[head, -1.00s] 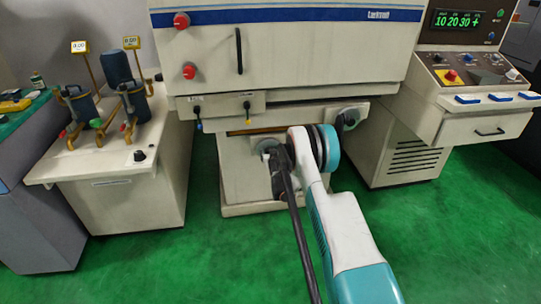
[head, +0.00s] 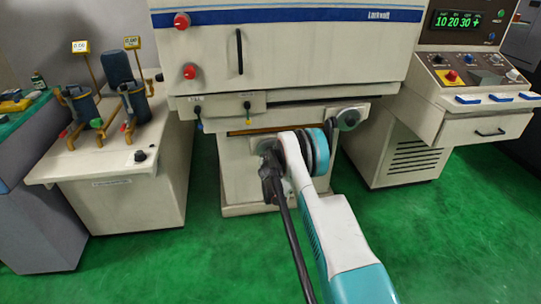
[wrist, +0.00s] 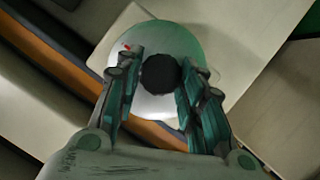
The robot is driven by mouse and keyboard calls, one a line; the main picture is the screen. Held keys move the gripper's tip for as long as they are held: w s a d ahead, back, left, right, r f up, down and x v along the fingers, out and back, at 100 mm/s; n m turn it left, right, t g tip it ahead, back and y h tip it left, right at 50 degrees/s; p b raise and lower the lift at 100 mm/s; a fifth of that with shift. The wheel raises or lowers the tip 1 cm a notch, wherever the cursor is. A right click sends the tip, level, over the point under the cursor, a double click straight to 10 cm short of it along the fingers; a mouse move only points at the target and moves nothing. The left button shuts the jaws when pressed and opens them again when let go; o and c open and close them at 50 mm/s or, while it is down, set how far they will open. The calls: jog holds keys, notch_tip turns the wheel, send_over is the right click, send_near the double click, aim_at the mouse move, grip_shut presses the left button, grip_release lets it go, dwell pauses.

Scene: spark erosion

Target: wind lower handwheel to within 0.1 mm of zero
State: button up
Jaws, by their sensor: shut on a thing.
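The lower handwheel is a pale metal disc (wrist: 183,42) with a dark round grip (wrist: 159,73) near its middle and a small red mark at its upper left, seen in the wrist view. My gripper (wrist: 160,70) has one finger on either side of the dark grip and is shut on it. In the head view my arm covers most of this wheel and my gripper (head: 270,172) is a dark shape below the machine front. I cannot read any scale on the wheel.
Another round wheel (head: 348,119) sits to the right on the machine front. A control console (head: 470,75) with a green display reading about 10 20 30 stands at right. A cabinet with pumps (head: 130,180) stands at left. Green floor is clear in front.

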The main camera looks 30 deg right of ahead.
dwell(0.3)
jog(key=o, duration=1.1)
jog(key=shift+f, duration=0.1)
jog(key=shift+c, duration=0.2)
jog(key=shift+s, duration=0.1)
jog(key=v, duration=1.2)
